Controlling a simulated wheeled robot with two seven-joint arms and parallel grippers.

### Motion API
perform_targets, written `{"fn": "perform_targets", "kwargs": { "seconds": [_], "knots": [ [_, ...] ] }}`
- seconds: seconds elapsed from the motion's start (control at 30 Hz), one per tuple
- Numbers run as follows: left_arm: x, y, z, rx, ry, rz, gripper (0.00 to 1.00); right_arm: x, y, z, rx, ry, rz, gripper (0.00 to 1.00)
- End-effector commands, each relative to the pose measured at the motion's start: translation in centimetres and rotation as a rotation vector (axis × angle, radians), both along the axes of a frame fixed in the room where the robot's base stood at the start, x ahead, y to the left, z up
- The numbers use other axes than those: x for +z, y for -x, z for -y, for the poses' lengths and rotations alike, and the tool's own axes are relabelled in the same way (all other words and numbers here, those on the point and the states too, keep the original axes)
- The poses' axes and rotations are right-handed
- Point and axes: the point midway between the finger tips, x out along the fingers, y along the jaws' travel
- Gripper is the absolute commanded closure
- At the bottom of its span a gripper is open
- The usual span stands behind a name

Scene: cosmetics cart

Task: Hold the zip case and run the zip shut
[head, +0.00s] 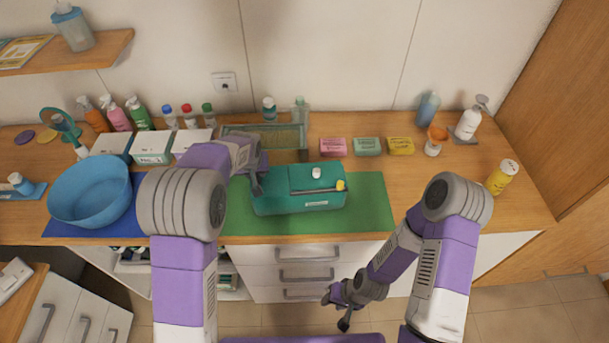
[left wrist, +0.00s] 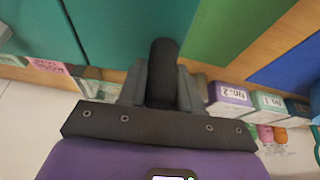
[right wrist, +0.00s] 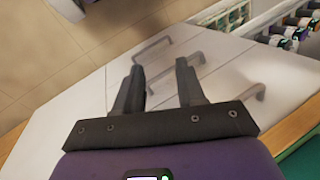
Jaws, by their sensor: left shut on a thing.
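The teal zip case (head: 275,205) lies on a green mat (head: 375,215) at the middle of the counter. A dark zip line runs across its top. A white piece (head: 316,173) sits on the top and a small yellow tab (head: 340,185) is at its right end. My left gripper (head: 257,188) is at the case's left end. In the left wrist view its fingers are closed on a dark rounded grip (left wrist: 163,72) beside the teal case (left wrist: 130,30). My right gripper (head: 337,311) is open and empty, below and in front of the counter, away from the case.
A blue bowl (head: 92,195) stands on the left. White boxes (head: 150,146) and a rack (head: 265,132) stand behind the case. Three soap packs (head: 367,146) lie behind right; a yellow bottle (head: 502,177) is at far right. The right wrist view shows drawer handles (right wrist: 250,92).

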Motion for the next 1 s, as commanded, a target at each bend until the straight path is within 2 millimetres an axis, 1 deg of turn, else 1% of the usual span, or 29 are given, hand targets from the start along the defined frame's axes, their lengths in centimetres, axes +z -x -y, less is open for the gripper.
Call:
{"fn": "perform_targets", "kwargs": {
  "seconds": [0.07, 0.13, 0.17, 0.27, 0.3, 0.37, 0.4, 0.47, 0.5, 0.57, 0.6, 0.67, 0.8, 0.9, 1.0],
  "knots": [
    [0.1, 0.0, 0.0, -0.001, 0.0, 0.001, 1.0, 0.1, -0.7, 0.6, 0.0, 0.008, 0.038, 0.53],
    [0.1, 0.0, 0.0, -0.001, 0.0, 0.002, 1.0, 0.3, -1.9, 1.4, 0.007, 0.019, 0.108, 0.53],
    [0.1, 0.0, 0.0, -0.001, 0.0, 0.002, 1.0, 0.5, -2.7, 1.9, 0.01, 0.027, 0.149, 0.53],
    [0.1, 0.0, 0.0, -0.001, 0.0, 0.002, 1.0, 1.7, -5.7, 4.2, 0.026, 0.062, 0.329, 0.53],
    [0.1, -0.1, 0.0, -0.001, 0.0, 0.002, 1.0, 2.5, -7.0, 5.2, 0.034, 0.08, 0.415, 0.53],
    [0.1, -0.1, 0.0, -0.001, 0.0, 0.002, 1.0, 3.9, -8.9, 6.9, 0.047, 0.112, 0.546, 0.53],
    [0.1, -0.1, 0.0, -0.001, 0.0, 0.002, 1.0, 5.0, -10.1, 7.9, 0.054, 0.135, 0.633, 0.53],
    [0.1, -0.1, 0.0, -0.001, 0.0, 0.003, 1.0, 6.9, -11.6, 9.4, 0.064, 0.169, 0.763, 0.53],
    [0.1, -0.1, 0.0, -0.001, 0.0, 0.003, 1.0, 8.2, -12.4, 10.4, 0.072, 0.194, 0.848, 0.53],
    [0.1, -0.1, 0.1, 0.0, 0.001, 0.003, 1.0, 10.3, -13.5, 11.5, 0.083, 0.227, 0.972, 0.53],
    [0.1, -0.1, 0.1, -0.001, 0.002, 0.003, 1.0, 11.6, -14.1, 11.6, 0.094, 0.24, 1.05, 0.53],
    [0.1, -0.1, 0.1, -0.001, 0.002, 0.003, 1.0, 13.2, -14.9, 10.9, 0.111, 0.246, 1.159, 0.53],
    [0.1, -0.1, 0.1, 0.0, 0.002, 0.004, 1.0, 16.3, -16.2, 8.2, 0.133, 0.241, 1.366, 0.53],
    [0.2, -0.1, 0.1, 0.0, 0.002, 0.004, 1.0, 18.1, -16.5, 7.1, 0.127, 0.241, 1.474, 0.53],
    [0.2, -0.1, 0.1, 0.0, 0.002, 0.004, 1.0, 19.3, -16.7, 6.4, 0.119, 0.243, 1.543, 0.53]
  ]
}}
